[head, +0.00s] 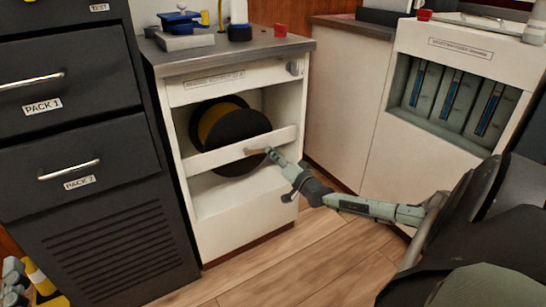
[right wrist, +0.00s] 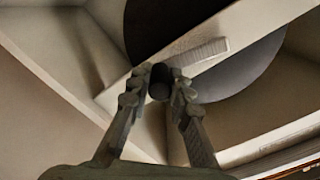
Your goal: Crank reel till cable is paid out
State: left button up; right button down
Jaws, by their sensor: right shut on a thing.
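The cable reel (head: 232,127) sits in the open bay of a white cabinet, with black discs and yellow cable between them. A white rail (head: 225,152) crosses in front of it. My right gripper (head: 270,153) is at the right end of this rail, beside a small crank (head: 255,151). In the right wrist view my right gripper (right wrist: 160,75) is shut on the dark round crank knob (right wrist: 159,83), with a light bar (right wrist: 200,55) beyond it. Grey-green jointed parts at the lower left edge seem to be my left gripper (head: 14,278); their state is unclear.
Dark drawers (head: 65,110) stand left. A white unit with blue-marked slots (head: 450,95) stands right. The wood floor (head: 300,260) is clear before the cabinet.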

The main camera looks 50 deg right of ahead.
dwell(0.3)
jog(key=c, duration=1.4)
grip_release()
jog(key=shift+s, duration=0.1)
jog(key=v, duration=1.1)
jog(key=shift+s, duration=0.4)
